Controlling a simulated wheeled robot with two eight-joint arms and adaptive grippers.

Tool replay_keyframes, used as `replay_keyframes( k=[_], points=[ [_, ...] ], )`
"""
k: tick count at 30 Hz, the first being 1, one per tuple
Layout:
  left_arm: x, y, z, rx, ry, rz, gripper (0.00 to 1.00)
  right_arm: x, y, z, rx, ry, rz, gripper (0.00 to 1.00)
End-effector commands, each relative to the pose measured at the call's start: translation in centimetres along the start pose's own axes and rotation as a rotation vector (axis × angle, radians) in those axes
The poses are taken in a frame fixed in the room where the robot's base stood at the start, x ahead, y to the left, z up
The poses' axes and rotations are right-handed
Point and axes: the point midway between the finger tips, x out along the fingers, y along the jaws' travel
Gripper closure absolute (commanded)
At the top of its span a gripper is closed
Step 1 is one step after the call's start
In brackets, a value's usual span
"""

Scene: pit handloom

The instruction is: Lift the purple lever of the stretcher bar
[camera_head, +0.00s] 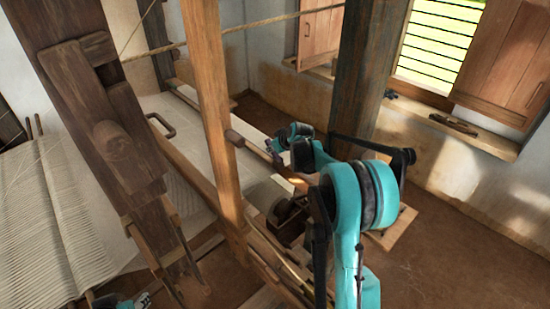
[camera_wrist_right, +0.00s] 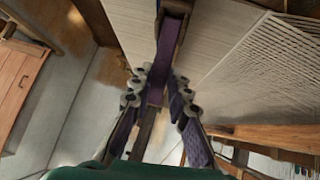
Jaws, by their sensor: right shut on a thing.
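The purple lever (camera_wrist_right: 168,58) runs down the middle of the right wrist view, along a dark wooden bar that I take for the stretcher bar (camera_wrist_right: 143,133). My right gripper (camera_wrist_right: 158,88) has its fingers on both sides of the lever and is shut on it. In the head view my right gripper (camera_head: 277,152) is small and partly hidden at the end of my teal arm, over the white cloth's edge. I cannot tell there how far the lever is raised. Only a bit of my left gripper (camera_head: 122,300) shows at the bottom left edge, and its fingers are unclear.
White cloth (camera_head: 185,130) lies stretched on the loom, with white warp threads (camera_head: 50,215) at left. A thick dark post (camera_head: 95,110) and a lighter upright (camera_head: 212,110) stand in front. Another post (camera_head: 360,75) rises behind my right arm. Brown floor (camera_head: 460,235) at right is clear.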

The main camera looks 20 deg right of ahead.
Motion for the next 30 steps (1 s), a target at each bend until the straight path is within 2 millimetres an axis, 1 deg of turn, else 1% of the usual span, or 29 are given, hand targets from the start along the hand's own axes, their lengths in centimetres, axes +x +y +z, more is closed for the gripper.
replay_keyframes(
  k=[1,3,12,19,30],
  points=[
    [0.7,0.0,0.5,0.0,0.0,0.0,0.6,0.2,0.2,0.5,0.008,0.033,0.002,1.0],
    [1.3,0.0,0.9,0.0,0.0,0.0,0.6,0.1,0.3,0.4,0.02,0.085,0.003,1.0],
    [2.9,0.0,2.0,0.0,0.0,0.0,0.6,-0.6,0.5,0.6,0.049,0.245,0.002,1.0],
    [3.3,0.0,2.4,0.0,0.0,0.0,0.6,-0.9,0.5,0.7,0.058,0.297,0.001,1.0],
    [3.4,0.0,2.4,0.0,0.0,0.0,0.6,-1.0,0.5,0.7,0.06,0.307,0.0,1.0]
  ],
)
